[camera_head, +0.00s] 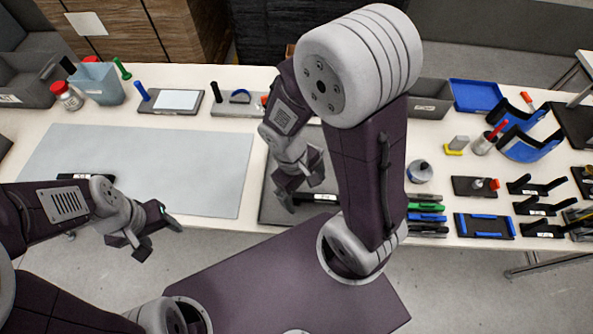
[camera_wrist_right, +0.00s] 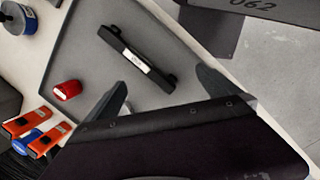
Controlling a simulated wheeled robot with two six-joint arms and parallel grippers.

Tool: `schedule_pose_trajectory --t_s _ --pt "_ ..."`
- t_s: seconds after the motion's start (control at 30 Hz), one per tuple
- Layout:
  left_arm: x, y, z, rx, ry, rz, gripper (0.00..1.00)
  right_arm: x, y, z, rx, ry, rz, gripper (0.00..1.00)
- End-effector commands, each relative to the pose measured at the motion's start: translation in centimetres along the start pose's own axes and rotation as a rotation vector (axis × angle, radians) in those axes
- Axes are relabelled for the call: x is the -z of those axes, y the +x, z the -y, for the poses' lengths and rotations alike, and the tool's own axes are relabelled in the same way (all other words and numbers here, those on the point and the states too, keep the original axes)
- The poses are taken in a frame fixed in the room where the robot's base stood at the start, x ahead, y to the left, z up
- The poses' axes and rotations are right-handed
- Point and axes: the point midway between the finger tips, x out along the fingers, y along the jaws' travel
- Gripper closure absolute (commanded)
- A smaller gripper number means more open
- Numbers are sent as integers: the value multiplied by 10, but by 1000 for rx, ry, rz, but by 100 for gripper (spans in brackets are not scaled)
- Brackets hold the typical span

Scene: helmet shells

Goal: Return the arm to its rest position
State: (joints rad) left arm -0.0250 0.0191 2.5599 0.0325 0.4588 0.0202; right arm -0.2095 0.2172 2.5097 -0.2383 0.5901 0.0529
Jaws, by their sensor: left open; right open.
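My left gripper (camera_head: 157,235) is open and empty in the head view, off the front edge of the table at the left. My right gripper (camera_head: 300,192) is over the dark grey tray (camera_head: 268,212) at the table's front middle, partly hidden by my right arm. In the right wrist view its two fingers (camera_wrist_right: 162,95) are spread apart with nothing between them. A black handle-like bar with a white label (camera_wrist_right: 137,60) lies on the tray beyond the fingertips. A small red piece (camera_wrist_right: 67,90) lies near the tray's left side.
A light grey mat (camera_head: 140,160) covers the table's left part. Bins (camera_head: 97,83), blue visors (camera_head: 528,145), black brackets (camera_head: 535,186) and small tools crowd the back and right. Orange-and-black tools (camera_wrist_right: 25,122) lie beside the tray. Open floor (camera_head: 110,290) lies before the table.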

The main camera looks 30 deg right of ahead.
Motion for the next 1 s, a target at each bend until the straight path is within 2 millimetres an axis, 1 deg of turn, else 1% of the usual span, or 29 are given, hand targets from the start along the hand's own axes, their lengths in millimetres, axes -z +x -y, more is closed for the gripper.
schedule_pose_trajectory --t_s 0.03,0.1,0.2,1.0 --pt "0 0 0 0 0 0 40 10 -12 -4 53 143 -95 0" --pt "0 0 0 0 0 0 40 20 -25 -10 104 291 -193 0" --pt "0 0 0 0 0 0 40 28 -35 -16 135 389 -260 0" --pt "0 0 0 0 0 0 40 29 -36 -16 139 396 -264 0"
